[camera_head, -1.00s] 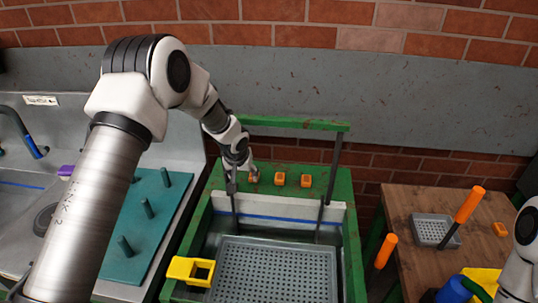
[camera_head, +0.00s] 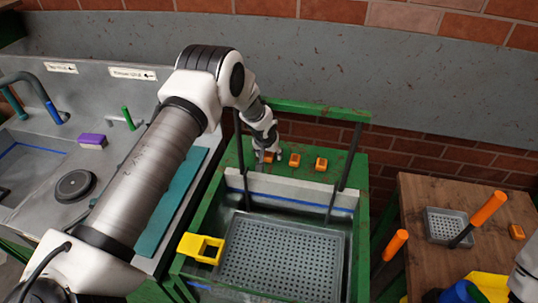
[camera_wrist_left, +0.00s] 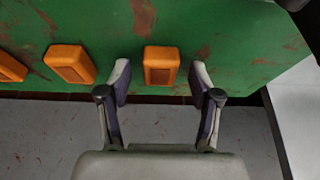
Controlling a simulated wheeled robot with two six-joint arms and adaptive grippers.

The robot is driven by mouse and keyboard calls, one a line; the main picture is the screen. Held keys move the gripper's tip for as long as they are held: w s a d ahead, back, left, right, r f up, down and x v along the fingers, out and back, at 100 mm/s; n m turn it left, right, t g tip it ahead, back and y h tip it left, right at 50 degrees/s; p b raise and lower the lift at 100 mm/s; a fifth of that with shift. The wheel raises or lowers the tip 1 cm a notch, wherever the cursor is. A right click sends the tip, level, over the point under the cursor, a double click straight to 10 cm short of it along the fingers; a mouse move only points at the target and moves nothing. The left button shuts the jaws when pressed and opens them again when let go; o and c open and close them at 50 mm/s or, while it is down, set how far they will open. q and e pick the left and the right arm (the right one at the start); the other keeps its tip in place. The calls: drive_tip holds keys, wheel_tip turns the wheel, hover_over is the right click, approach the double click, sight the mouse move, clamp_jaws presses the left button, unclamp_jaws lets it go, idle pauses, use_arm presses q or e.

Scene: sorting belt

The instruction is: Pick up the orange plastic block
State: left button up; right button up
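Three orange blocks lie in a row on the green surface at the back of the green stand. The middle block (camera_head: 294,160) and the right block (camera_head: 321,164) show clearly in the head view; the left one is partly hidden by my left gripper (camera_head: 265,153). In the left wrist view my left gripper (camera_wrist_left: 160,78) is open, with a finger on either side of one orange block (camera_wrist_left: 161,66). Gaps show between this block and both fingers. Two more orange blocks (camera_wrist_left: 70,64) lie to its left there. My right gripper is out of view.
A green frame (camera_head: 318,108) on dark posts rises beside the blocks. In front are a grey perforated tray (camera_head: 283,258) and a yellow holder (camera_head: 201,247). Another orange block (camera_head: 516,231) is on the wooden table (camera_head: 425,193) at right.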

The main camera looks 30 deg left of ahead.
sight(270, 153)
use_arm(q)
drive_tip(key=shift+s+r, duration=0.1)
drive_tip(key=shift+r, duration=0.05)
drive_tip(key=c, duration=0.8)
drive_tip(key=shift+c, duration=0.2)
drive_tip(key=shift+r+b, duration=0.2)
drive_tip(key=shift+b, duration=0.2)
drive_tip(key=b+v, duration=0.2)
drive_tip(key=shift+d+r, duration=0.1)
drive_tip(key=shift+r, duration=0.25)
drive_tip(key=s+d+b, duration=0.1)
drive_tip(key=s+b, duration=0.1)
drive_tip(key=s+d+b, duration=0.2)
drive_tip(key=s+b, duration=0.1)
drive_tip(key=s+d+b, duration=0.1)
drive_tip(key=s+b, duration=0.1)
drive_tip(key=shift+s+d+b, duration=0.3)
drive_tip(key=s+d+r+b, duration=0.2)
drive_tip(key=s+d, duration=0.1)
drive_tip(key=s, duration=0.2)
drive_tip(key=shift+s, duration=0.2)
